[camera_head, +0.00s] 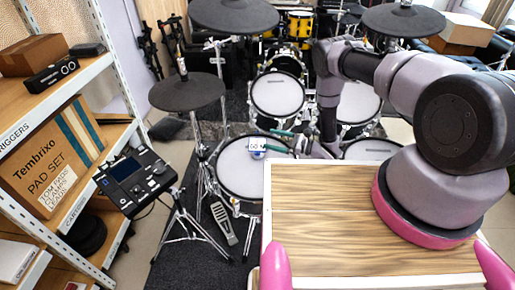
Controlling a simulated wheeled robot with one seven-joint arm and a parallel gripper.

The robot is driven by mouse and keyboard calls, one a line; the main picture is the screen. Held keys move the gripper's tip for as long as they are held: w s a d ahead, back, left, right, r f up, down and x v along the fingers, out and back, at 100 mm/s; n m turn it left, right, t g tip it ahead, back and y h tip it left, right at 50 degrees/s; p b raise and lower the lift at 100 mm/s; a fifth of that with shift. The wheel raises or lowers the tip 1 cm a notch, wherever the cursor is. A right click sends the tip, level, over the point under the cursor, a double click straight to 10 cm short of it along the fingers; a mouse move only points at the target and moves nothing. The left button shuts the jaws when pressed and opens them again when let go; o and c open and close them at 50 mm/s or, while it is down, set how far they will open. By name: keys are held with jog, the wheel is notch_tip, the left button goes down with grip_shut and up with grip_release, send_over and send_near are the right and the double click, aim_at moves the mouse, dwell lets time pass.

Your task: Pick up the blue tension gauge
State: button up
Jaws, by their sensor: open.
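The tension gauge (257,147), small with a white face and blue below it, rests on the white mesh pad (232,178) of the front drum, near its far right part. My gripper (270,141) is right beside it on the right, low over the pad, with its teal fingers pointing left. The fingers are apart. The fingertips are close to the gauge; I cannot tell whether they touch it or reach around it. The lower side of the gauge is partly hidden.
Cymbal pads (187,92) on stands and other drums (278,94) surround the gripper. A wooden-topped surface (330,215) lies in front, below my arm. A shelf rack with a cardboard box (50,160) stands left, with a drum module (135,180) beside it.

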send_near(256, 149)
jog(key=shift+w+a+f, duration=0.4)
jog(key=shift+w+a, duration=0.1)
jog(key=shift+a, duration=0.05)
jog(key=shift+w+a+f, duration=0.35)
jog(key=shift+w+a, duration=0.15)
jog(key=shift+a, duration=0.1)
jog(key=shift+x, duration=3.75)
jog(key=shift+w, duration=0.1)
grip_shut()
